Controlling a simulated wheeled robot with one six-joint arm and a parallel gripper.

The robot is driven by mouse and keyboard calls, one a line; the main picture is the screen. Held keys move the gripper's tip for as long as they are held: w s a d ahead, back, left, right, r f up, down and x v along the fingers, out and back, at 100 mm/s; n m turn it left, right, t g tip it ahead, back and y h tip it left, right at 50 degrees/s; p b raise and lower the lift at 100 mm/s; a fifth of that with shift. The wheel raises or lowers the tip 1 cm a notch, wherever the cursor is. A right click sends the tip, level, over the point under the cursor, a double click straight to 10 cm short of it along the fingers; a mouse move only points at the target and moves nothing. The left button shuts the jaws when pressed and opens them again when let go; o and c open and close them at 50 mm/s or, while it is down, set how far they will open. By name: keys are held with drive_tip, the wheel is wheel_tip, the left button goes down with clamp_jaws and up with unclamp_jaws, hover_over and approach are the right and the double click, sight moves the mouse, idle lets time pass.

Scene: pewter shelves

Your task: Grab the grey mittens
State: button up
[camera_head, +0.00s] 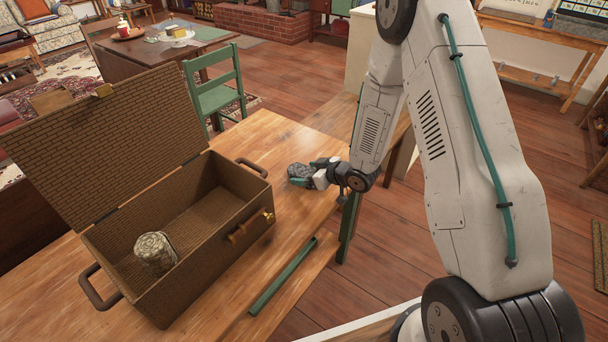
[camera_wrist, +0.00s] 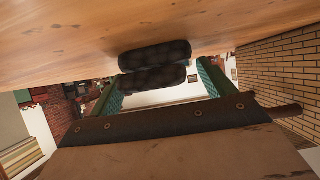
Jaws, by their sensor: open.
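The grey mittens (camera_head: 298,170) are a small dark bundle on the wooden table (camera_head: 265,140), near its right end. In the wrist view the mittens (camera_wrist: 155,56) show as two dark, rounded rolls side by side against the wooden surface. My gripper (camera_head: 307,174) is right at them, reaching in low from the right. In the wrist view my gripper (camera_wrist: 163,80) is open, with one green finger on each side of the rolls. The rolls lie at the fingertips, with a gap near the right finger. I cannot tell whether the left finger touches them.
An open wicker basket (camera_head: 190,287) with its lid raised stands left of the mittens. A patterned rolled item (camera_head: 155,252) is inside it. A green bar (camera_head: 283,275) lies along the table's front side. A green chair (camera_head: 215,95) stands behind. The tabletop between basket and gripper is clear.

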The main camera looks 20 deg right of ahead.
drive_tip(key=shift+w+a, duration=0.1)
drive_tip(key=shift+c, duration=0.3)
drive_tip(key=c, duration=1)
